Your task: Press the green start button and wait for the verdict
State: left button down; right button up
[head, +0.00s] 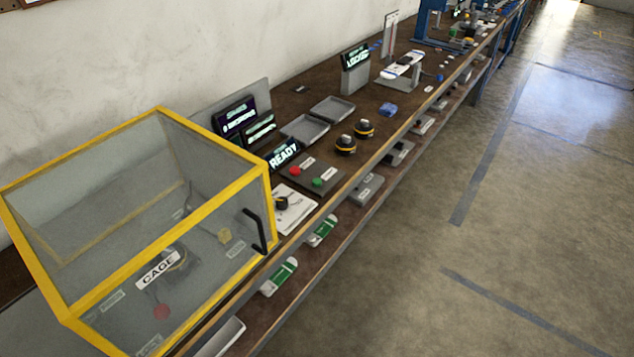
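The green start button (318,182) sits on a dark control box on the bench, near its front edge. A red button (295,170) is beside it on the left, and small white labels lie by both. Behind them a tilted display (284,154) reads READY. Two more screens (239,118) stand further back by the wall; their text is hard to read. A yellow-framed clear cage (150,230) labelled CAGE stands at the left, with small objects inside. Neither of my grippers is in the head view.
Two black-and-yellow round items (346,145) and grey trays (305,128) lie beyond the buttons. A black dial on a white sheet (296,208) is between cage and box. A lower shelf (306,262) runs under the bench. The floor (520,220) at the right is clear.

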aim_at(316, 181)
jog(key=i+l, duration=0.65)
jog(key=l, duration=0.3)
jog(key=u, duration=1.6)
